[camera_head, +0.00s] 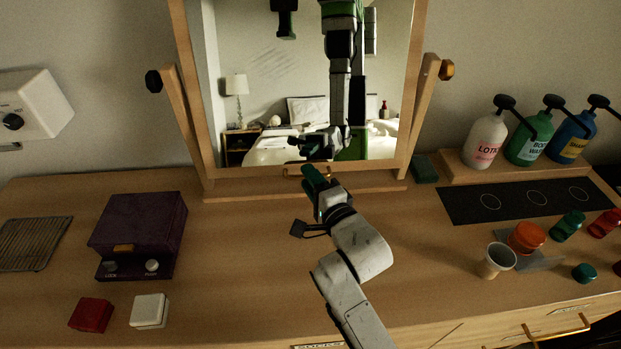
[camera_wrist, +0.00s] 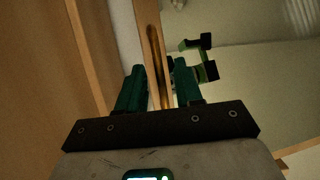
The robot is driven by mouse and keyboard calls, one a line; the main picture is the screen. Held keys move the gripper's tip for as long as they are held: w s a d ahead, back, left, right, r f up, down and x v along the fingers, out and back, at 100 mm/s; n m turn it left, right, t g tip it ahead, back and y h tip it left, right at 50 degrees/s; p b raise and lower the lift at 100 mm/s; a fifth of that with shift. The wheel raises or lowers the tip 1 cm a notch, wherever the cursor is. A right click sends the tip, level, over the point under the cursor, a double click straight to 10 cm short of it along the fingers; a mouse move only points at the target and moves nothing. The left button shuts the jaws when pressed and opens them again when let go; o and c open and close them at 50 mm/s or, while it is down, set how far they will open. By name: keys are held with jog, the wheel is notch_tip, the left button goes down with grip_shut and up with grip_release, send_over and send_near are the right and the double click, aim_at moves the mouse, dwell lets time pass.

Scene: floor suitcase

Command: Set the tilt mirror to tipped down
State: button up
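The tilt mirror (camera_head: 300,75) stands at the back of the dresser in a wooden frame, hung between two slanted posts with a dark knob at left and an amber knob at right. Its glass shows a bed, a lamp and my own arm; its exact tilt is hard to judge. A brass handle (camera_head: 294,172) sits at the frame's lower edge, partly hidden by my gripper. My gripper (camera_head: 308,176) is at that edge, fingers apart. In the wrist view the handle (camera_wrist: 156,50) lies between the green fingers of my gripper (camera_wrist: 160,75), with no clear grip on it.
A purple box (camera_head: 140,230), a red block (camera_head: 91,314) and a white block (camera_head: 150,311) stand at left. A cup (camera_head: 496,260), an orange jar (camera_head: 527,237) and pump bottles (camera_head: 485,140) stand at right.

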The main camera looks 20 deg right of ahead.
jog(key=shift+w, duration=0.1)
jog(key=shift+c, duration=0.2)
grip_shut()
jog(key=shift+f, duration=0.15)
dwell(1.1)
